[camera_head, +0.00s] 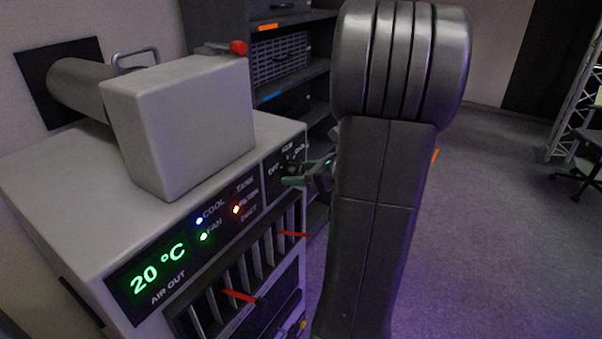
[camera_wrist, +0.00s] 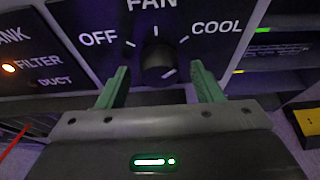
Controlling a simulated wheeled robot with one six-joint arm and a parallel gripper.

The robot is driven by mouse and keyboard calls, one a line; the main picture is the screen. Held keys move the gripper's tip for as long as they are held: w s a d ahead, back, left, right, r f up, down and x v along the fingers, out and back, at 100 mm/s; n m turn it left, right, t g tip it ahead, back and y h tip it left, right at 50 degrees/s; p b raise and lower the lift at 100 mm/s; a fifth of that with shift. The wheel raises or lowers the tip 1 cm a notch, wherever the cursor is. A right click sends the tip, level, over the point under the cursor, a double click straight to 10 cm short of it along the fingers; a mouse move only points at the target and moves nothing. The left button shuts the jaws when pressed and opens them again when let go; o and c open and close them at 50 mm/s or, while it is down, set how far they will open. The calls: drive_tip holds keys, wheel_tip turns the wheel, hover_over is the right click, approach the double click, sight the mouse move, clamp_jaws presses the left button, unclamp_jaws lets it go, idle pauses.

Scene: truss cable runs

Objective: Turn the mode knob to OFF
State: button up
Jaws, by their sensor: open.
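The mode knob (camera_wrist: 158,60) is a dark round knob on a black panel (camera_wrist: 85,20) in the wrist view. In the head view my gripper (camera_head: 308,177) is at the panel's right end and largely hides the knob.
The grey unit (camera_head: 50,190) has a lit 20 °C display (camera_head: 158,270), COOL, FAN and FILTER lights, and vents with red streamers (camera_head: 240,296). A grey box (camera_head: 180,120) stands on top. Dark shelves (camera_head: 290,65) are behind; open floor (camera_head: 480,220) lies right.

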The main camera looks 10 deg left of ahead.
drive_tip(key=c, duration=1)
drive_tip(key=shift+o, duration=0.2)
drive_tip(key=shift+f+b, duration=0.1)
drive_tip(key=shift+b, duration=0.3)
drive_tip(key=n+t+b, duration=0.2)
drive_tip(key=n+b, duration=0.3)
drive_tip(key=b, duration=0.7)
drive_tip(key=n+t+b, duration=0.3)
drive_tip(key=n+b, duration=0.2)
drive_tip(key=b, duration=0.7)
drive_tip(key=n+t+y+b, duration=0.1)
drive_tip(key=n+b, duration=0.4)
drive_tip(key=b, duration=0.7)
drive_tip(key=shift+s+f+t, duration=0.2)
drive_tip(key=shift+f+t, duration=0.15)
drive_tip(key=shift+t, duration=0.55)
drive_tip(key=shift+r+n+b, duration=0.15)
drive_tip(key=shift+n+b, duration=0.15)
drive_tip(key=shift+b, duration=0.15)
drive_tip(key=shift+c, duration=0.2)
